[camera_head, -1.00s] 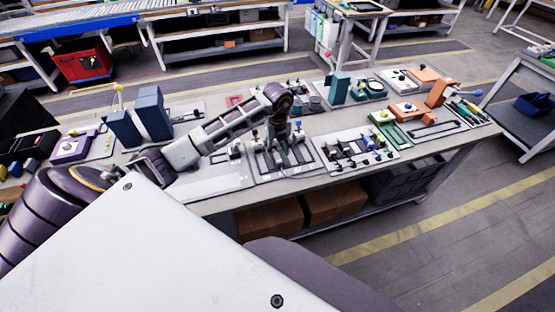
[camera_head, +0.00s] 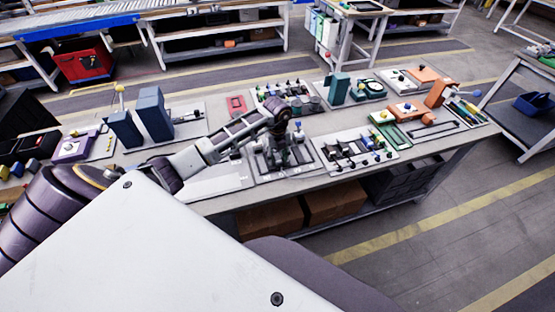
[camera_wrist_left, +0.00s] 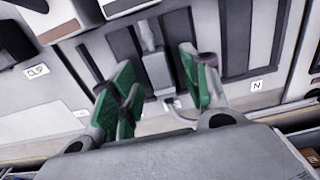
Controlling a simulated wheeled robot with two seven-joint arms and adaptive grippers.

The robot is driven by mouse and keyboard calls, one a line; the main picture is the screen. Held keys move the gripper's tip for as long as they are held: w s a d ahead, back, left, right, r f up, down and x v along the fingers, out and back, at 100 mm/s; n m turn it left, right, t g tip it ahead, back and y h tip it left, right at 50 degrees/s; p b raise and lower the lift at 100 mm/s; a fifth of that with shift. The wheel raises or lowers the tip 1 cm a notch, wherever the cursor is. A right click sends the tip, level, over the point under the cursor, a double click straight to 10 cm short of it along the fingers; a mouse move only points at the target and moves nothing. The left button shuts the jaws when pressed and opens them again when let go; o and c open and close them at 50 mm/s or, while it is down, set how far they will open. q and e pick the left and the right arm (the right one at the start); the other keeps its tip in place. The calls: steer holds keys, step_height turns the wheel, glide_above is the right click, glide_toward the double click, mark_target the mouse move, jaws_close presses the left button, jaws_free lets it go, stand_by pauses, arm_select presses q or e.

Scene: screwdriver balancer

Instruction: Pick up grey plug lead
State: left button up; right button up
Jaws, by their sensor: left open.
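A grey plug lead (camera_wrist_left: 156,68) with a narrow grey top lies in a dark slot of a light panel in the left wrist view. My left gripper (camera_wrist_left: 158,82) is open, with green-padded fingers on either side of the lead. I cannot tell whether the pads touch it. In the head view my left gripper (camera_head: 281,152) points down over the slotted board in the middle of the bench, and its wrist and fingers hide the lead there. My right gripper is not in view.
A board with several connectors (camera_head: 360,148) sits to the right of my gripper. Blue blocks (camera_head: 153,112) stand at the left. The bench (camera_head: 225,205) has its front edge close by.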

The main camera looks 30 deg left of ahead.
mark_target(278, 157)
arm_select(q)
steer(key=shift+f, duration=0.1)
steer(key=shift+c, duration=0.3)
jaws_close()
stand_by(0.4)
step_height(278, 157, up, 10)
steer(key=b, duration=0.1)
stand_by(0.5)
stand_by(0.3)
steer(key=shift+w, duration=0.1)
